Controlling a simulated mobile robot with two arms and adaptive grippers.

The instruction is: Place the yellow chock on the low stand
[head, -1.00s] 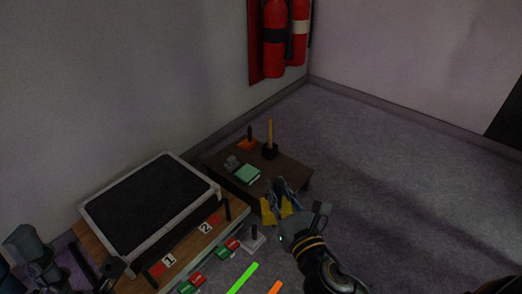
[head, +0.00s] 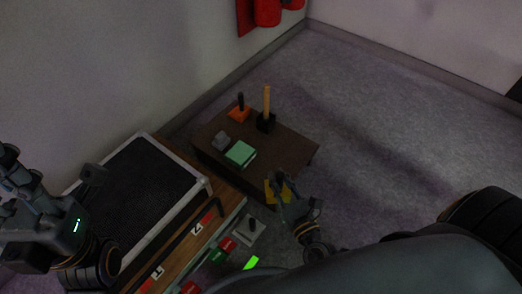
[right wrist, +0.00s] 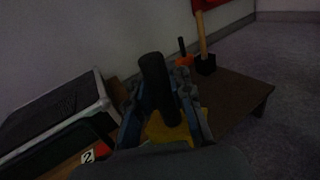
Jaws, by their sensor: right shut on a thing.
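My right gripper (head: 281,184) is shut on the yellow chock (head: 271,192), at the front right side of the low stand (head: 295,150). In the right wrist view the chock's black upright handle (right wrist: 157,85) is between the fingers, and its yellow base (right wrist: 172,130) shows below. The stand is a dark brown low table, also in the right wrist view (right wrist: 240,92). I cannot tell whether the chock touches the stand; the fingers partly hide it. My left gripper (head: 18,185) is at the left edge, over the workbench side; its jaws are unclear.
On the stand are an orange block with a black handle (head: 240,112), a black block with a wooden handle (head: 266,121), a green block (head: 240,153) and a small grey piece (head: 221,140). The stand's right part is bare. A bench with a framed black panel (head: 135,190) adjoins it.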

